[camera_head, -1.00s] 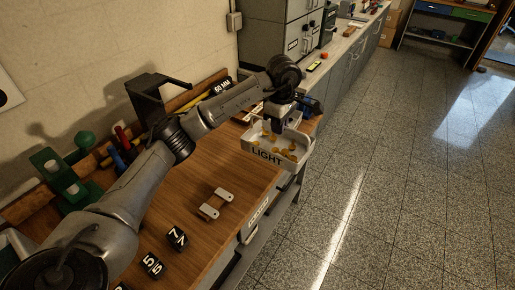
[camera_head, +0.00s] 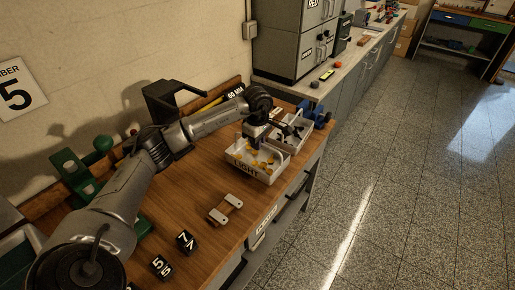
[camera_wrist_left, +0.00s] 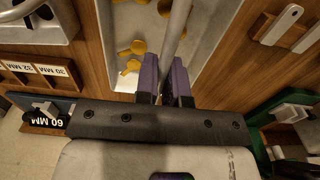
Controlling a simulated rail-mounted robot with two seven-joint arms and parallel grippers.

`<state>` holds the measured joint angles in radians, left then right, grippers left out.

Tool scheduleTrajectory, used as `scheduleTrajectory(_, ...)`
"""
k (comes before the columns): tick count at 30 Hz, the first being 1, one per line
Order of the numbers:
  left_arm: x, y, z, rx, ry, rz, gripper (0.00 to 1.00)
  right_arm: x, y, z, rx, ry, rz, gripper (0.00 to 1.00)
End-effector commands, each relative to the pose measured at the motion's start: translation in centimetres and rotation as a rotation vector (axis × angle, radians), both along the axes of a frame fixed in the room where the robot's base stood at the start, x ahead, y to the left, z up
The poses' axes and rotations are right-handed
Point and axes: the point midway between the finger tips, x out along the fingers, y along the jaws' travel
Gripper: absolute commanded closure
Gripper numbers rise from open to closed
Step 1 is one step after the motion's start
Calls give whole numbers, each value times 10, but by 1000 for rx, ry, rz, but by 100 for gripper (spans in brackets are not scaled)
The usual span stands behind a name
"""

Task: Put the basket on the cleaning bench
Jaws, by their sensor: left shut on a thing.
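The basket (camera_head: 263,174) is a white open tray marked LIGHT with several yellow keys in it. It is at the right part of the wooden bench (camera_head: 185,205), close to its front edge; I cannot tell if it touches the top. My left gripper (camera_head: 254,143) is above it. In the left wrist view its purple fingers (camera_wrist_left: 167,80) are shut on the basket's grey handle bar (camera_wrist_left: 177,35), with yellow keys (camera_wrist_left: 131,58) below. Which surface is called the cleaning bench I cannot read. My right gripper is out of view.
A second pale tray (camera_head: 301,140) with dark keys stands just behind the basket, beside a blue tool (camera_head: 318,114). A long grey counter (camera_head: 345,72) runs beyond. The floor at right is clear.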

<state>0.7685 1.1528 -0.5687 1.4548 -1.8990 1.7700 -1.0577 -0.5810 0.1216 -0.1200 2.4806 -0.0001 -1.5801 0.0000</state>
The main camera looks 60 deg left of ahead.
Motion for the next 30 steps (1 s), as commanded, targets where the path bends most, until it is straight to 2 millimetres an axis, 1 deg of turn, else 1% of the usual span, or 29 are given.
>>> scheduleTrajectory(6,0,0,-26,1,1,-1,100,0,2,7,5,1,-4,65)
scheduleTrajectory(18,0,0,-32,1,-2,0,100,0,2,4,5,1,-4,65)
scheduleTrajectory(19,0,0,-32,0,-1,-1,88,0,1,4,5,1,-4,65)
scheduleTrajectory(24,0,0,-32,0,0,0,72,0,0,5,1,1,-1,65)
scheduleTrajectory(27,0,0,-32,0,0,-1,65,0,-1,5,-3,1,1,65)
scheduleTrajectory(30,0,0,-32,0,0,-1,65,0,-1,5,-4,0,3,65)
